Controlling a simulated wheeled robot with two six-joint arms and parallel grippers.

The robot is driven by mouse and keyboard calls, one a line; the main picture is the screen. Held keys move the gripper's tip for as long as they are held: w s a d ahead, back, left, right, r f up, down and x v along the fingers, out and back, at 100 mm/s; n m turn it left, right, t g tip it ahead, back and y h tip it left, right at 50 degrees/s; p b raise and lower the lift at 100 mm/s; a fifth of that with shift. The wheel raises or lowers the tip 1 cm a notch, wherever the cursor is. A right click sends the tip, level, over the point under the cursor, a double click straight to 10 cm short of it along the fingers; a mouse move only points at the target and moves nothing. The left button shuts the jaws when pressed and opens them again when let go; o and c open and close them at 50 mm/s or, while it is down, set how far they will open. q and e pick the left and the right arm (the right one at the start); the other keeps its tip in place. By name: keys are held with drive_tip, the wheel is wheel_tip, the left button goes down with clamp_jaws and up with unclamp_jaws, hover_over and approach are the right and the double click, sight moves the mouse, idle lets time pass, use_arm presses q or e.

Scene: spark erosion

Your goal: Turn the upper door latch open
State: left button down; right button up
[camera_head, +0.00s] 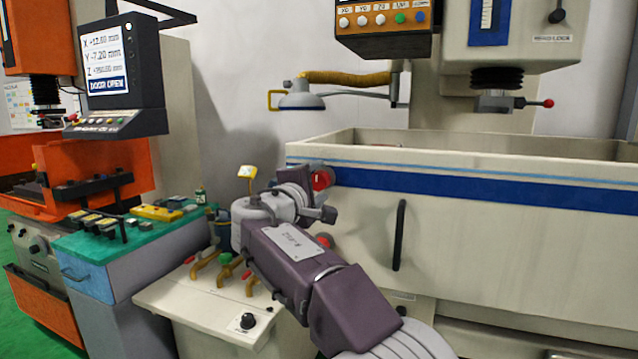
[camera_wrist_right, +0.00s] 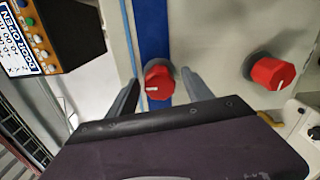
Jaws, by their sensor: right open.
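The upper door latch (camera_head: 322,179) is a red knob on the blue stripe at the left end of the machine's tank. In the right wrist view the upper latch (camera_wrist_right: 159,80) shows a white mark line and sits between my fingers. My right gripper (camera_head: 316,194) is open, with one finger on each side of the knob; it also shows in the wrist view (camera_wrist_right: 160,82). I cannot tell whether the fingers touch it. A second red knob, the lower latch (camera_head: 324,242), is below, partly hidden by my arm; in the wrist view (camera_wrist_right: 270,73) it is at the right.
The tank door (camera_head: 470,235) has a dark vertical handle (camera_head: 399,235). A low panel (camera_head: 200,305) with yellow pipes stands below my arm. A teal-topped cabinet (camera_head: 110,250) and a screen reading "DOOR OPEN" (camera_head: 104,62) are at left. A lamp (camera_head: 300,97) hangs above the tank's left end.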

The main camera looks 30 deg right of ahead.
drive_tip(key=b+v, duration=0.1)
drive_tip(key=v, duration=0.7)
drive_tip(key=shift+s, duration=0.15)
